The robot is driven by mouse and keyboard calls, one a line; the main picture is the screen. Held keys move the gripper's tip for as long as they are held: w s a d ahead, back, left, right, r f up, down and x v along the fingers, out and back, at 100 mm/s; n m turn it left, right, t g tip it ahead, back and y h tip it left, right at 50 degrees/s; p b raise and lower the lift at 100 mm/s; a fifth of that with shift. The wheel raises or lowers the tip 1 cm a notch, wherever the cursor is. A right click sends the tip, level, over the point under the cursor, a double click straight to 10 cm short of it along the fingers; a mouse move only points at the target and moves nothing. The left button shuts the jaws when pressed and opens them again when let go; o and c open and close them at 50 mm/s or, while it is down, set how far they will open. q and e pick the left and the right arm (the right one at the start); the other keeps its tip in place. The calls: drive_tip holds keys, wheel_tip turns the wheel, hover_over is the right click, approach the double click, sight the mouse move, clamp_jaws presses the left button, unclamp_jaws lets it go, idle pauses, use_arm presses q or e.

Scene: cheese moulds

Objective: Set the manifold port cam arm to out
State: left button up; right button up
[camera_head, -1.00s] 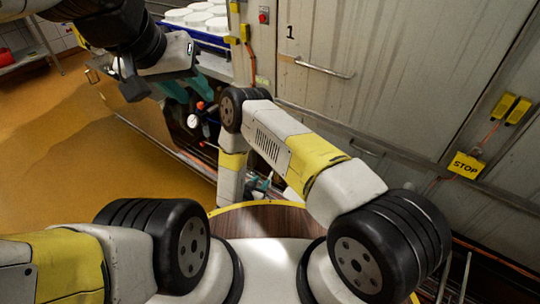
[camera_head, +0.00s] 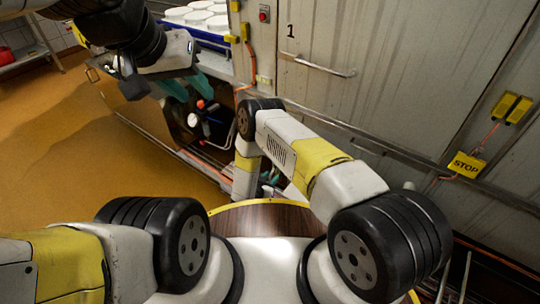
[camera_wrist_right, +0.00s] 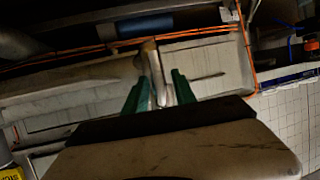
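In the right wrist view a pale, bar-like lever (camera_wrist_right: 155,72) stands upright between the green fingers of my right gripper (camera_wrist_right: 159,80). It may be the cam arm; I cannot tell its setting. The fingers are apart, and I see no clear grip on the lever. In the head view the right gripper (camera_head: 270,182) is small and low behind my right arm, mostly hidden. My left gripper (camera_head: 186,86) hangs at the upper left with its teal fingers apart and empty. Behind and below it is pipework with a round white gauge (camera_head: 193,120) and a red knob (camera_head: 201,104).
A blue-edged rack of white round moulds (camera_head: 200,18) stands at the back. Open orange floor (camera_head: 60,150) lies at left.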

clamp_jaws()
drive_tip(key=shift+a, duration=0.1)
idle(1.2)
